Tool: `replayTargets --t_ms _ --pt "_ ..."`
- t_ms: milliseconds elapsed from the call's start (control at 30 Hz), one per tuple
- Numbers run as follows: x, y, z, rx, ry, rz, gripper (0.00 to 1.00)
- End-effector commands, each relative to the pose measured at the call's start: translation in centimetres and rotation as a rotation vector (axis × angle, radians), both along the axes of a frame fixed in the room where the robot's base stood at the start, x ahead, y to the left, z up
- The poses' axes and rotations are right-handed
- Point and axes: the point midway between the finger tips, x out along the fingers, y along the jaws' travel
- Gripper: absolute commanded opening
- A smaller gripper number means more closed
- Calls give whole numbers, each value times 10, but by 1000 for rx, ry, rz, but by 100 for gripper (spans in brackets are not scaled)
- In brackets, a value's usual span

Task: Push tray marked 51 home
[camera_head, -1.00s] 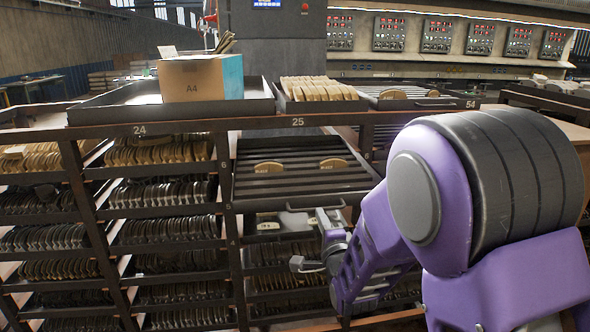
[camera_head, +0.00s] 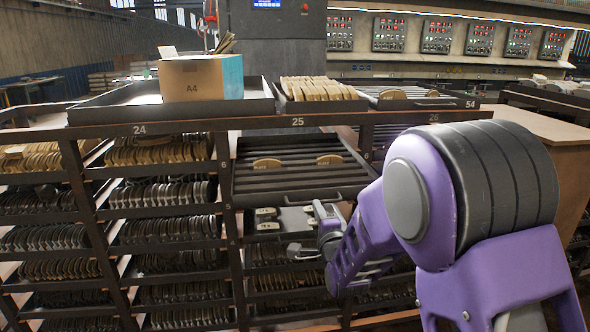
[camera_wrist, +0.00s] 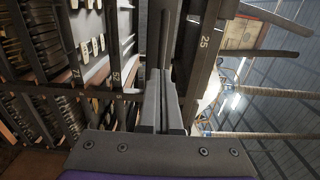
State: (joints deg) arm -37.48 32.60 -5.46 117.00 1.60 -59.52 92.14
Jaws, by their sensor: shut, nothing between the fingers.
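A dark ribbed tray (camera_head: 300,192) sticks out of the rack under the label 25, with two tan brake shoes (camera_head: 267,164) lying on it. I cannot read the number 51 on it. My gripper (camera_head: 318,208) is at the tray's front edge, right of its middle, and hides part of the front. In the wrist view my gripper (camera_wrist: 163,78) is shut, its fingers together and empty, pointing toward the dark underside and front of the rack. I cannot tell whether the fingertips touch the tray.
Below the tray, a lower level holds pale labelled parts (camera_head: 266,213). The rack's left columns hold many brake shoes (camera_head: 160,193). On top stand a flat tray (camera_head: 118,107) with an A4 carton (camera_head: 200,78) and a tray of tan shoes (camera_head: 320,90). A wooden bench (camera_head: 545,122) is at the right.

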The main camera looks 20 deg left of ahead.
Motion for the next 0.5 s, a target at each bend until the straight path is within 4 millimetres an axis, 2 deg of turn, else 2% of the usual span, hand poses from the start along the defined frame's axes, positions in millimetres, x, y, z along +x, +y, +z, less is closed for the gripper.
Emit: replayTargets --t_ms 500 --pt "36 22 -2 -3 3 0 0"
